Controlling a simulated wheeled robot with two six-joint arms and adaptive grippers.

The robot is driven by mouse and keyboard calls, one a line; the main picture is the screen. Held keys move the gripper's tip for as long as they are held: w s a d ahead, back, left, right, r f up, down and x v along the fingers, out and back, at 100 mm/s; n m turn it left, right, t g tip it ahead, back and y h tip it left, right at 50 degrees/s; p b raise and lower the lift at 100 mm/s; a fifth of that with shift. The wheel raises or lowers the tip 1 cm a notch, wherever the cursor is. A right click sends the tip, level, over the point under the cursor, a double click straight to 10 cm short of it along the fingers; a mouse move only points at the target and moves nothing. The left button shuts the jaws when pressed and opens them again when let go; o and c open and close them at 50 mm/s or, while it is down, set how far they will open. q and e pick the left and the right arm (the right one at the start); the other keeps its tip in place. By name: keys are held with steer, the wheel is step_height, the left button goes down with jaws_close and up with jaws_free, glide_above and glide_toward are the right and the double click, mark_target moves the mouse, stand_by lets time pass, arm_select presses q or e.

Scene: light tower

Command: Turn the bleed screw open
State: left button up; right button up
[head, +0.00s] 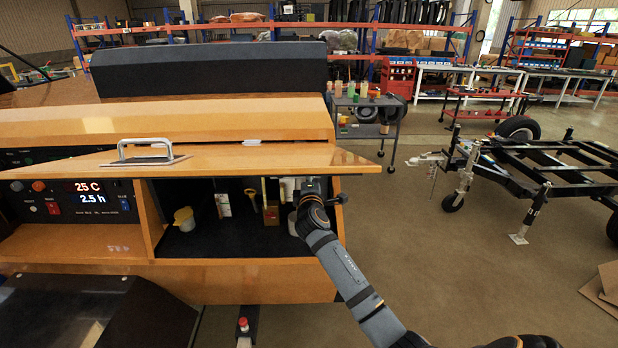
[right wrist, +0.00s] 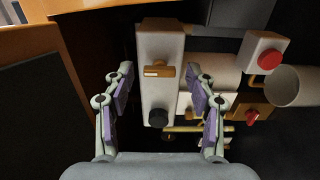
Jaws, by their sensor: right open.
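A white upright block (right wrist: 150,45) stands in the middle of the right wrist view. It bears a small brass crossbar (right wrist: 158,71), which lies about level and looks like the bleed screw, and a black round knob (right wrist: 158,118) lower down. My right gripper (right wrist: 160,75) is open, with one finger on each side of the block and the crossbar between the fingertips; I see no contact. In the head view my right gripper (head: 312,188) reaches into the right end of the dark open compartment (head: 220,240) and hides the block there. My left gripper is not in view.
Right of the block are a white box with a red button (right wrist: 270,59), a small red knob (right wrist: 253,115) and a pale cup (right wrist: 296,86). A yellow cup (head: 184,218) stands in the compartment. The raised wooden flap (head: 250,157) overhangs the opening.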

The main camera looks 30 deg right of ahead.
steer(key=shift+c, duration=0.4)
steer(key=c, duration=1.1)
steer(key=shift+f+m, duration=0.1)
steer(key=shift+m, duration=0.2)
steer(key=shift+m+b, duration=6.4)
steer(key=shift+m, duration=2.5)
